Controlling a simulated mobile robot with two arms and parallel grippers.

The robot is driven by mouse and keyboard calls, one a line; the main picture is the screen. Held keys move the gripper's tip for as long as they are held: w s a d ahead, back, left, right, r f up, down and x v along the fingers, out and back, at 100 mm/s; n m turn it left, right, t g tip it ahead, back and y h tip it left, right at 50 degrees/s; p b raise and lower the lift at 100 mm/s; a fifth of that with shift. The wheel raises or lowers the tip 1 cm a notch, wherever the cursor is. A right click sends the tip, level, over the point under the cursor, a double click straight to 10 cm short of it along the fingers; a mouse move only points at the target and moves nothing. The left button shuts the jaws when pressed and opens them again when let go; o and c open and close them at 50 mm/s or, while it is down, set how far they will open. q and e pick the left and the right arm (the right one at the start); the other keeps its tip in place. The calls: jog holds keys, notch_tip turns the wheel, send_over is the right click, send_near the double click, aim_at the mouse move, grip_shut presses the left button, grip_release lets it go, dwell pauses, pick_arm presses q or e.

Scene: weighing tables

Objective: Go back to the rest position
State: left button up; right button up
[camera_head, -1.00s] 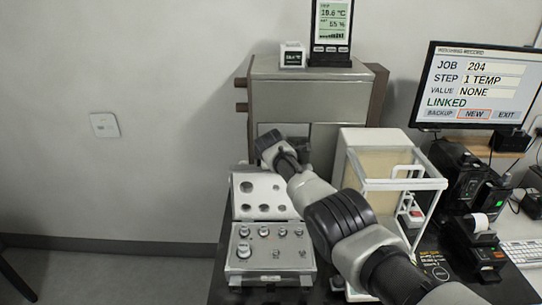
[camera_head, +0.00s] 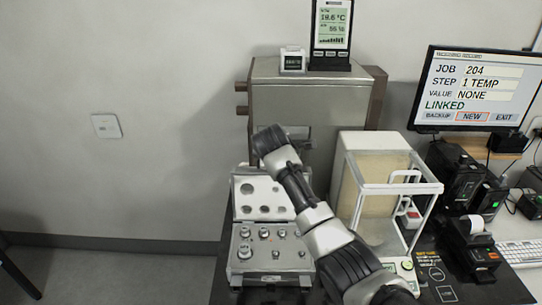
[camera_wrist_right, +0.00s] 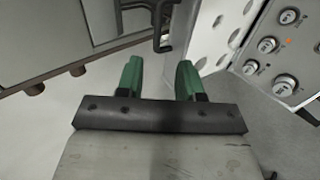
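My right arm comes in from the lower right in the head view, in front of the weight case and the grey cabinet. Its wrist end is raised before the cabinet, and its gripper is hidden there. In the right wrist view the right gripper (camera_wrist_right: 160,78) shows two green fingers apart with nothing between them. My left gripper is not in view.
An open case of weights (camera_head: 242,268) lies on the dark table, left of the glass-walled balance (camera_head: 343,178). A grey cabinet (camera_head: 300,95) stands behind. A monitor (camera_head: 478,88), black devices (camera_head: 460,170) and a keyboard (camera_head: 522,253) are at right.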

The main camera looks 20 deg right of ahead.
jog(key=shift+s+r, duration=0.25)
jog(key=shift+s, duration=0.05)
